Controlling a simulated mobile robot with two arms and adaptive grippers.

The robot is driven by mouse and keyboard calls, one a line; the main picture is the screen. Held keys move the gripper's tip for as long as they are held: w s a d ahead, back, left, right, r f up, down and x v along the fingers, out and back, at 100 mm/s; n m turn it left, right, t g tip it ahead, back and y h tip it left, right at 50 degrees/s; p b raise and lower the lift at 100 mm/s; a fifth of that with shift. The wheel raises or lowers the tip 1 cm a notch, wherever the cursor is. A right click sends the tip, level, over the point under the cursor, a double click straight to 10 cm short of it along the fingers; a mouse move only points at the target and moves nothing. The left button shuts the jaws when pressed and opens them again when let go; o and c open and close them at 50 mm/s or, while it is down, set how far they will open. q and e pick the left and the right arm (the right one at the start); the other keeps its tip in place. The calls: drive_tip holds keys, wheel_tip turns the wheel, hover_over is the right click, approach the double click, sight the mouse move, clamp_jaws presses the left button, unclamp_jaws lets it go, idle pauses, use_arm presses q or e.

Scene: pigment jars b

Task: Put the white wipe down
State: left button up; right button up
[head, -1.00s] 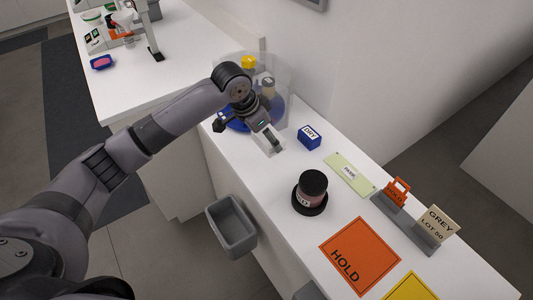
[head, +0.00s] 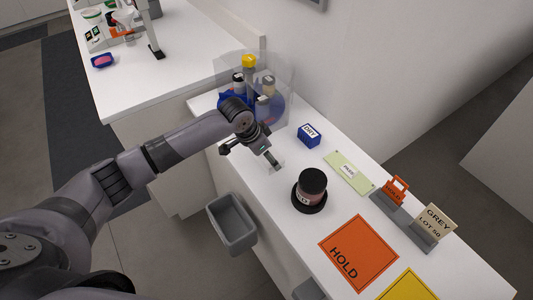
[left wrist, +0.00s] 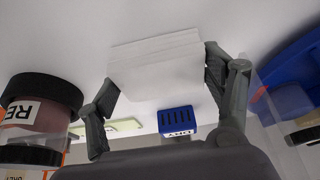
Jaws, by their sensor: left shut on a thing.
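My left gripper (head: 273,161) reaches over the white counter, to the left of the dark-lidded jar (head: 311,187). In the left wrist view, the white wipe (left wrist: 158,62) is a flat, pale, folded-looking piece between the two fingers of that gripper (left wrist: 160,82), which is shut on it. In the head view, only a small pale patch of the wipe (head: 279,167) shows at the fingertips, against the white counter. I cannot tell whether the wipe touches the counter. My right gripper is not in view.
A blue DRY box (head: 309,136) stands behind the gripper. A clear bin (head: 283,75) with bottles is at the back. A green label plate (head: 349,173), an orange HOLD mat (head: 359,254) and a grey card holder (head: 410,222) lie right. A grey bin (head: 233,222) hangs in front.

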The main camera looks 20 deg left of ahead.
use_arm(q)
drive_tip(key=o, duration=0.9)
drive_tip(key=shift+f, duration=0.1)
drive_tip(key=shift+o, duration=0.2)
drive_tip(key=b+v, duration=0.1)
drive_tip(key=v, duration=1.1)
drive_tip(key=shift+d, duration=0.1)
